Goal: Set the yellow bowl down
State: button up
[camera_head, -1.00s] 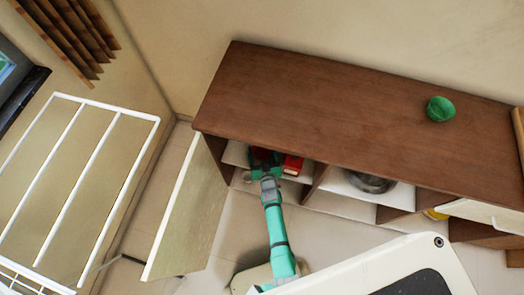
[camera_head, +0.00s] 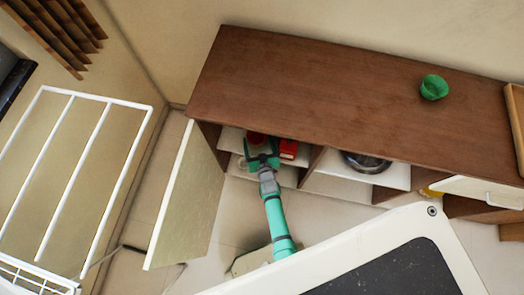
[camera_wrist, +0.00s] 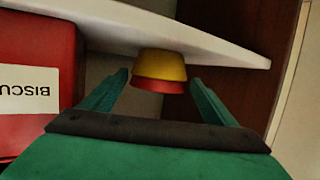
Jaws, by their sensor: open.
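The yellow bowl (camera_wrist: 160,65) shows in the wrist view against the pale shelf board (camera_wrist: 215,45), with a red bowl-like piece (camera_wrist: 160,86) stacked against it. My gripper (camera_wrist: 160,78) is open, one finger on each side of them, with gaps visible on both sides. In the head view my gripper (camera_head: 261,151) reaches into the left, open compartment of the brown cabinet (camera_head: 330,85). A red round top (camera_head: 256,138) shows at its tips there; the yellow part is hidden.
A red biscuit box (camera_wrist: 35,75) stands close beside my gripper, also in the head view (camera_head: 288,149). An open cabinet door (camera_head: 185,200) is to the left.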

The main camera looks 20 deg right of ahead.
jog(key=s+a+r+n, duration=0.1)
jog(key=s+a+r, duration=0.1)
jog(key=s+r, duration=0.5)
jog(key=s+a+r+n, duration=0.1)
jog(key=s+a+r, duration=0.15)
jog(key=s, duration=0.85)
jog(key=s+a+r, duration=0.3)
jog(key=s+r, duration=0.2)
jog(key=r, duration=0.3)
jog(key=s+a+r+y, duration=0.1)
jog(key=s+a+r, duration=0.3)
jog(key=r, duration=0.4)
jog(key=s+a+r+t+y, duration=0.1)
jog(key=s+a+r, duration=0.3)
jog(key=r, duration=0.4)
jog(key=shift+v, duration=0.85)
jog(key=shift+a, duration=0.1)
jog(key=shift+c, duration=0.4)
